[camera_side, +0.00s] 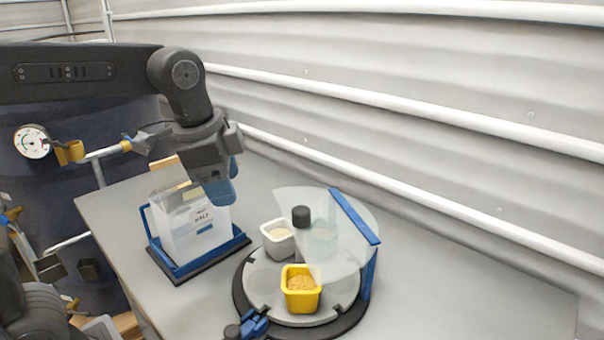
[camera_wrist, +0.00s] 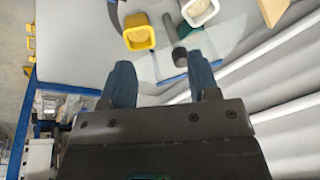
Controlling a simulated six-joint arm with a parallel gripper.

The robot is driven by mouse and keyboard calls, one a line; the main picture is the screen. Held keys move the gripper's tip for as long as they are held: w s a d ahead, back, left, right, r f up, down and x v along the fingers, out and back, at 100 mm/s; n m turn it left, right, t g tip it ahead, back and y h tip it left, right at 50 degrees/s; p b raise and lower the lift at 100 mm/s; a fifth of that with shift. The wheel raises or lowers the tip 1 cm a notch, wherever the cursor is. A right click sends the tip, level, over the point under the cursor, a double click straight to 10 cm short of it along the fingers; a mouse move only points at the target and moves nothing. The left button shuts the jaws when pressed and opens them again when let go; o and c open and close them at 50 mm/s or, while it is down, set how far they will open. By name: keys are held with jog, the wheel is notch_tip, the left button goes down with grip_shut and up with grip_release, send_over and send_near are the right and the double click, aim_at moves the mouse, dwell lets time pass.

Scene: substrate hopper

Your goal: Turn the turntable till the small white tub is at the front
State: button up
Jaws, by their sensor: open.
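The turntable (camera_side: 262,290) is a pale grey disc on a black base. A small white tub (camera_side: 277,239) with pale contents sits on its back left; it also shows in the wrist view (camera_wrist: 199,12). A yellow tub (camera_side: 301,301) with tan grains sits near the side view's front edge of the disc, and in the wrist view (camera_wrist: 139,42). A dark knob (camera_side: 301,216) stands above the disc. My gripper (camera_side: 221,187) is open and empty, above and left of the turntable, its blue fingers apart (camera_wrist: 162,82).
A clear cover (camera_side: 345,262) with a blue bar (camera_side: 355,216) spans the turntable's back right. A translucent bin (camera_side: 195,232) stands in a blue frame to the left, below my gripper. A blue clamp (camera_side: 254,323) sits at the front left. The table's right side is clear; a ribbed wall stands behind.

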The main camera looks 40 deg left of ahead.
aim_at(301, 210)
jog(key=w+d+m+g, duration=0.1)
jog(key=w+m, duration=0.2)
jog(key=w+d+m+g, duration=0.1)
jog(key=w+d+m, duration=0.1)
jog(key=w+m, duration=0.1)
jog(key=w+d+m, duration=0.1)
jog(key=w+m, duration=0.2)
jog(key=w, duration=0.2)
jog(key=shift+w+d+f+g, duration=0.1)
jog(key=shift+w+d+g, duration=0.1)
jog(key=shift+g, duration=0.2)
jog(key=shift+w+d+f+m, duration=0.15)
jog(key=shift+w+f+m, duration=0.05)
jog(key=shift+w+m, duration=0.25)
notch_tip(301, 210, down, 8)
jog(key=shift+f, duration=0.25)
jog(key=m, duration=0.3)
jog(key=shift+r, duration=0.1)
jog(key=m, duration=1.1)
jog(key=shift+c, duration=0.2)
